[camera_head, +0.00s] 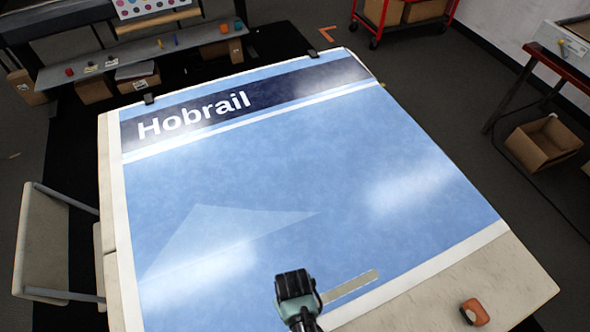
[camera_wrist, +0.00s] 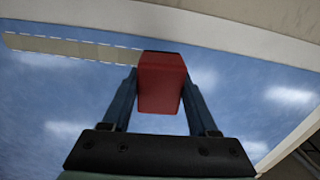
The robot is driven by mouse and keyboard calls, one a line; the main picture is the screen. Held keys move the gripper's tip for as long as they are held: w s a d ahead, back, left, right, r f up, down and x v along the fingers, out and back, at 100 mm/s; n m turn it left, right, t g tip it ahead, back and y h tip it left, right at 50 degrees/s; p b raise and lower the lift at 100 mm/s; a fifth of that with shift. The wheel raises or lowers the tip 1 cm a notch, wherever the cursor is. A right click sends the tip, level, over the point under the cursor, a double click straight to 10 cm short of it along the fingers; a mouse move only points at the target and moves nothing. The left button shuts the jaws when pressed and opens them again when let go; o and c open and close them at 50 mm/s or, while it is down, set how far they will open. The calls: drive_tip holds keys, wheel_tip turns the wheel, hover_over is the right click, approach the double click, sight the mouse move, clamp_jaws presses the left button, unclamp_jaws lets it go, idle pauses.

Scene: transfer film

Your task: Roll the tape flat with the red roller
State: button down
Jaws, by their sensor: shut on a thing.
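The tape (camera_head: 352,286) is a pale beige strip near the front edge of the blue printed sheet (camera_head: 300,150). In the wrist view the tape (camera_wrist: 70,48) runs left from the roller and has a thin white dashed outline. My gripper (camera_head: 296,288) is over the tape's left end in the head view. In the wrist view its two dark fingers are shut on the red roller (camera_wrist: 161,85), which sits at the tape's right end there. I cannot tell whether the roller touches the tape. The head view hides the roller behind my gripper.
The sheet lies on a pale table (camera_head: 520,268), with dark clips (camera_head: 149,98) at its far edge. A small orange object (camera_head: 475,312) lies at the table's front right. A chair (camera_head: 55,245) stands at left. The sheet around the tape is clear.

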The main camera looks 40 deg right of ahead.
drive_tip(key=shift+r+p, duration=1.85)
drive_tip(key=shift+r, duration=0.5)
drive_tip(key=shift+w, duration=0.1)
